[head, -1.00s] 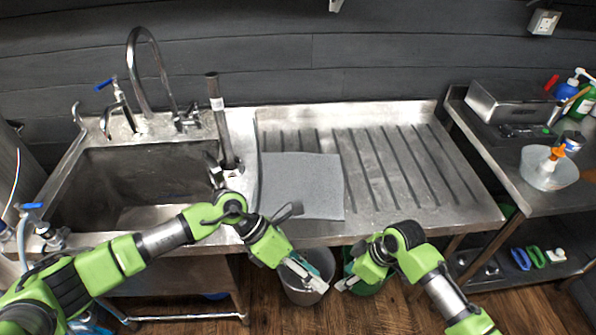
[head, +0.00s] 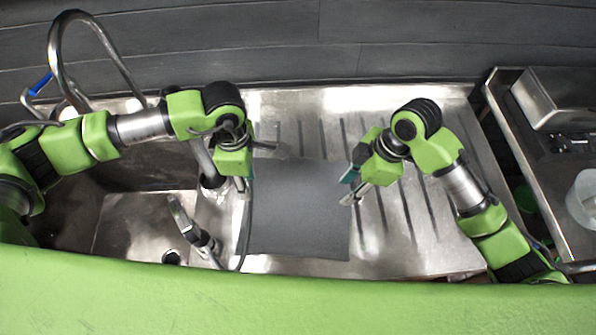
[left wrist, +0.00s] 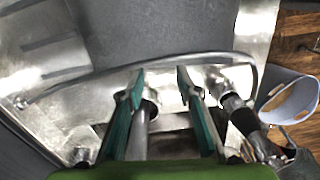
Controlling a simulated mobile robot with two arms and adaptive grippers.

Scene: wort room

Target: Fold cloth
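The grey cloth (head: 300,215) lies flat on the metal drainboard in the head view. It shows as a grey sheet at the top of the left wrist view (left wrist: 155,30). My left gripper (head: 244,188) points down at the cloth's left edge. In the left wrist view its two teal fingers (left wrist: 160,73) are apart with no cloth between them. My right gripper (head: 347,189) is at the cloth's right edge, its fingers apart; whether it touches the cloth is not clear.
The sink basin (head: 150,225) and curved tap (head: 52,50) are on the left. A dark hose (left wrist: 50,90) runs beside the cloth's left edge. The ridged drainboard (head: 420,225) is bare right of the cloth. A side table (head: 530,140) stands at the right.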

